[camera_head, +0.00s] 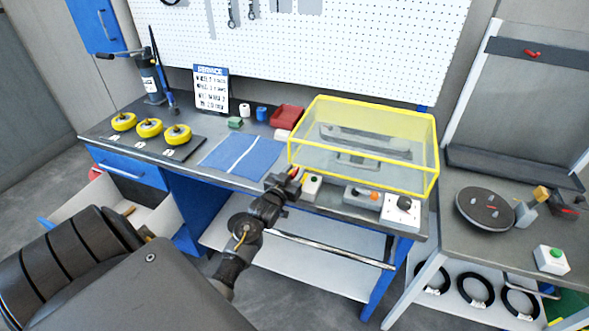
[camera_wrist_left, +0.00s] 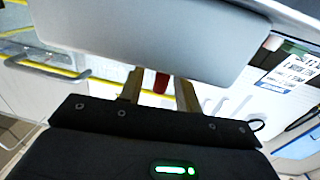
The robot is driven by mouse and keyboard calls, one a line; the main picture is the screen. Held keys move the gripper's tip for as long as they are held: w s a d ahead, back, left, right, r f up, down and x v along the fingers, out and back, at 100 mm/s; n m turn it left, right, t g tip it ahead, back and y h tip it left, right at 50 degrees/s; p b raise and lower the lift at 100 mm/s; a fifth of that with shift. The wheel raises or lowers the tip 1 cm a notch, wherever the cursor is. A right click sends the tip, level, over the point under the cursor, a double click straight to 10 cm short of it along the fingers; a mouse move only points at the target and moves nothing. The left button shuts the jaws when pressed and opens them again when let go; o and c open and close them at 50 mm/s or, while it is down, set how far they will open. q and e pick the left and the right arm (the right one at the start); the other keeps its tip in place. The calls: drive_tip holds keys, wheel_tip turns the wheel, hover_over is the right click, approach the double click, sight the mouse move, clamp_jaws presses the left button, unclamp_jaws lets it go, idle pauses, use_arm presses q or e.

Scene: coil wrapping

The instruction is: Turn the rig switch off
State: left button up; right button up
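The test rig with a yellow-edged clear cover (camera_head: 365,130) stands at the right end of the workbench. Which one is the rig switch I cannot tell. My left gripper (camera_head: 289,181) is at the bench's front edge, just left of the green-button box. In the left wrist view its tan fingers (camera_wrist_left: 160,92) are apart, with a red piece (camera_wrist_left: 161,82) showing between them, not visibly gripped. My right gripper is out of view.
A blue mat (camera_head: 240,155) lies left of the rig, with yellow discs (camera_head: 149,128) farther left. A red bin (camera_head: 286,116) sits behind. A side table at right holds a dark round plate (camera_head: 485,209) and another green-button box (camera_head: 551,260).

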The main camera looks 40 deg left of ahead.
use_arm(q)
drive_tip(key=shift+w, duration=0.25)
clamp_jaws()
drive_tip(key=shift+r+n+y, duration=0.1)
drive_tip(key=shift+n+y, duration=0.4)
drive_tip(key=shift+y, duration=0.3)
drive_tip(key=shift+g+y, duration=0.3)
unclamp_jaws()
drive_tip(key=shift+s, duration=0.1)
